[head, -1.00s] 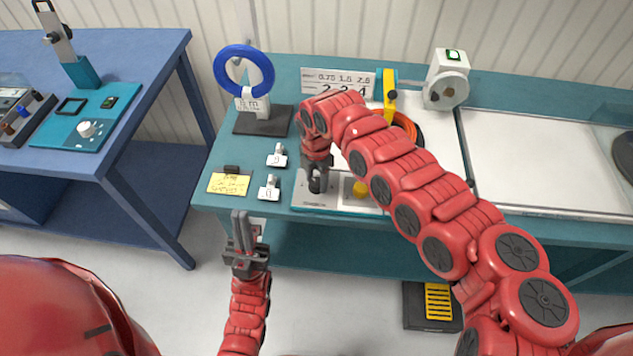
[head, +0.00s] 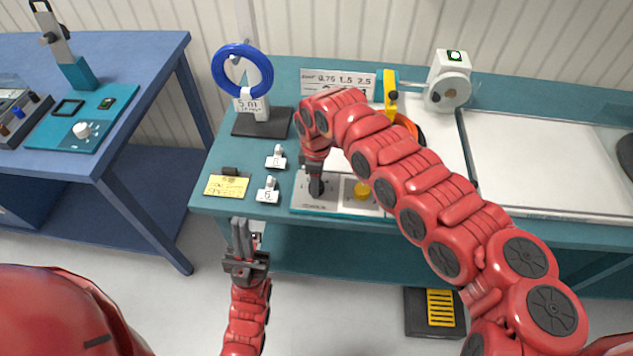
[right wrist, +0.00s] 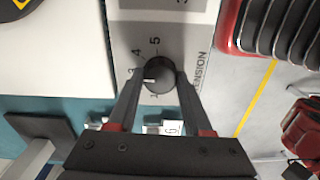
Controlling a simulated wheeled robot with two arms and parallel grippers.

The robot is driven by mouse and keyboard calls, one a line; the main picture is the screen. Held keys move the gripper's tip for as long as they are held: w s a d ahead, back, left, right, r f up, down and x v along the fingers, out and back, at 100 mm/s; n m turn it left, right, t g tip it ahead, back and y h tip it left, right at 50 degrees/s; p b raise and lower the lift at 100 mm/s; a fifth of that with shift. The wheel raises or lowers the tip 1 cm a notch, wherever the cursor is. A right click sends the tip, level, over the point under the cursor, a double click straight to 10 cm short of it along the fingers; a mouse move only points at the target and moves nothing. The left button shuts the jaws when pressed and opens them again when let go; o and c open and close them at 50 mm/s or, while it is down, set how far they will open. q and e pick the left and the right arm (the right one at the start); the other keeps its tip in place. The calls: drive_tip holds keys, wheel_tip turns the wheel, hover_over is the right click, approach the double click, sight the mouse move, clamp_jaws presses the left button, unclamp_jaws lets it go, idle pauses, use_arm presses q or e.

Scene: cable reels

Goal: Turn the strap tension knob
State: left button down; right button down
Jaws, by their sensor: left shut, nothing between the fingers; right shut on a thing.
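The strap tension knob (right wrist: 159,76) is a round black knob with a pale pointer mark, on a grey panel with a printed number scale and the word "TENSION". In the right wrist view its pointer lies toward the low numbers, on the left. My right gripper (right wrist: 157,84) is shut on the knob, one finger on each side. In the head view the knob (head: 316,187) is at the left of the panel (head: 337,207), partly hidden by my right gripper (head: 314,178). My left gripper (head: 240,228) is shut and empty, in front of the table's front edge.
A yellow button (head: 362,191) sits right of the knob. Two white tags, a yellow note (head: 226,186) and a stand with a blue coil (head: 243,72) are to the left.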

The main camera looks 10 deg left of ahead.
drive_tip(key=m, duration=0.3)
drive_tip(key=shift+m, duration=0.3)
drive_tip(key=shift+m+b, duration=0.4)
drive_tip(key=shift+m, duration=1.4)
drive_tip(key=shift+c, duration=1.6)
unclamp_jaws()
wheel_tip(320, 180, up, 18)
drive_tip(key=b, duration=0.2)
drive_tip(key=shift+f, duration=0.25)
